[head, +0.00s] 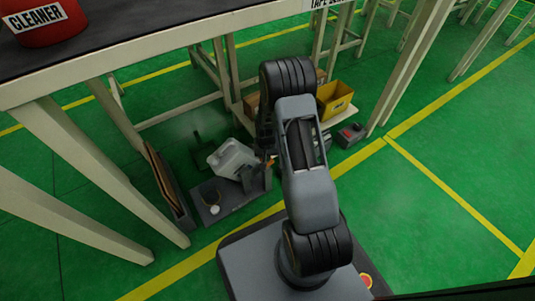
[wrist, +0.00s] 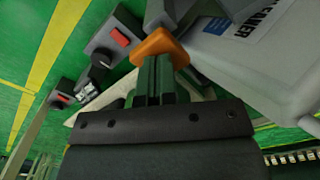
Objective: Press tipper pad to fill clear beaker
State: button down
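An orange pad (wrist: 160,46), seemingly the tipper pad, is right at my fingertips in the wrist view; I cannot tell whether they touch it. My gripper (wrist: 157,68) has its dark green fingers side by side and looks shut, with nothing visible between them. In the head view, my arm hides most of the gripper. A white jug (head: 232,158) lies tilted on a grey tipper stand (head: 239,199) on the floor; its labelled side (wrist: 255,55) fills the upper right of the wrist view. A small pale round thing (head: 214,209), perhaps the clear beaker's base, is at the stand's front left.
A workbench (head: 170,50) stands over the area, its legs close to the left. An upright brown and grey panel (head: 168,187) is left of the stand. A yellow box (head: 335,98) sits on a low shelf, with a dark red-marked box (head: 350,134) nearby.

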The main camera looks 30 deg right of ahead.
jog(key=shift+f, duration=0.2)
dwell(0.3)
jog(key=shift+f, duration=2.25)
dwell(5.2)
